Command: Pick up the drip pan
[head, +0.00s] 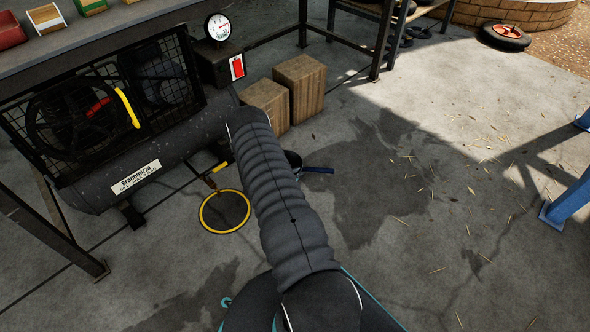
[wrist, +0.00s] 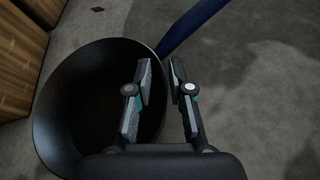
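The drip pan is a dark round pan (wrist: 75,95) with a blue handle (wrist: 195,25), filling the left of the wrist view. In the head view most of it is hidden behind my arm; its blue handle (head: 319,170) shows on the floor just right of the arm. My gripper (wrist: 160,72) is open, with a narrow gap between its fingers. In the wrist view the fingers lie on either side of the pan's right rim, near the handle's base. I cannot tell whether they touch it. My gripper is hidden in the head view.
A yellow-ringed dark disc (head: 225,211) lies on the floor left of my arm, below the compressor's yellow-handled valve (head: 216,171). The compressor tank (head: 150,150) stands at left. Wooden blocks (head: 300,88) stand behind the pan. The floor at right is open, apart from blue posts (head: 572,200).

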